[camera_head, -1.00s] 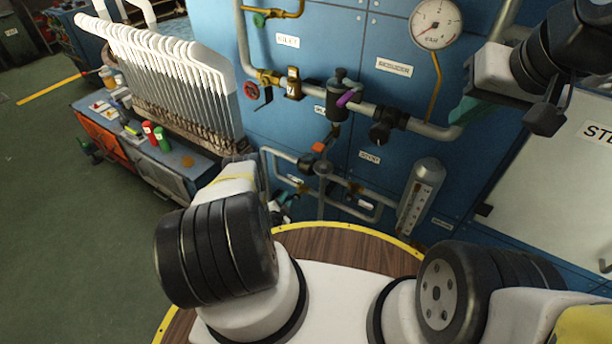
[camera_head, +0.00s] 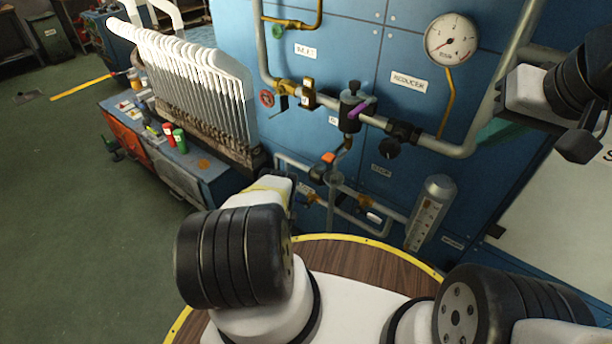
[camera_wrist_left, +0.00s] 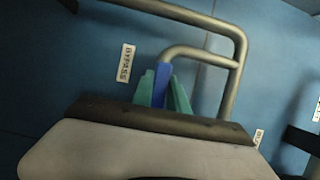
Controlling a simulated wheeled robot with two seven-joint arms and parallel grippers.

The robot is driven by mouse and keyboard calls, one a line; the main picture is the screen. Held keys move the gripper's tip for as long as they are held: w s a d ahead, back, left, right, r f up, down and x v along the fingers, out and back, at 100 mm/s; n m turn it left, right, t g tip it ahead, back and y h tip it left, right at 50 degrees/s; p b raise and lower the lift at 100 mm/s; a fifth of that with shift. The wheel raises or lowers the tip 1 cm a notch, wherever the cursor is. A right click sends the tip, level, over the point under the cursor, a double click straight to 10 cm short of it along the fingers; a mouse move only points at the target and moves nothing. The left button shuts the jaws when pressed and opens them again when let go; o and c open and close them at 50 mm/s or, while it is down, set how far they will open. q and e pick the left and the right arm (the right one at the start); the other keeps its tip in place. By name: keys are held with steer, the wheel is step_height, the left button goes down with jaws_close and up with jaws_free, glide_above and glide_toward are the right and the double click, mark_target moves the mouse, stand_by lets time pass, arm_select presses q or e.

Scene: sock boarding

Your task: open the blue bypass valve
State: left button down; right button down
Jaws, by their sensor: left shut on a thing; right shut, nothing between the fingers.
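The blue bypass valve handle (camera_wrist_left: 161,80) shows in the left wrist view, beside the BYPASS label (camera_wrist_left: 126,63) and at the end of a curved grey pipe. My left gripper (camera_wrist_left: 163,88) is shut on it, with a teal finger on each side. In the head view the left fingers and the blue handle are hidden behind my left arm. My right gripper (camera_head: 492,131) is raised in front of the panel at the right, away from the bypass pipes. Its teal fingers are partly hidden and hold nothing.
The blue panel carries a pressure gauge (camera_head: 451,38), a regulator with a purple lever (camera_head: 361,107), a red handwheel (camera_head: 267,98) and a flow meter (camera_head: 430,212). White ribbed forms (camera_head: 195,75) stand on a bench at the left.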

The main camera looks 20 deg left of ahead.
arm_select(q)
steer(key=shift+r, duration=0.1)
stand_by(0.5)
steer(key=c, duration=1.3)
jaws_free()
steer(key=s, duration=0.8)
steer(key=shift+d, duration=0.15)
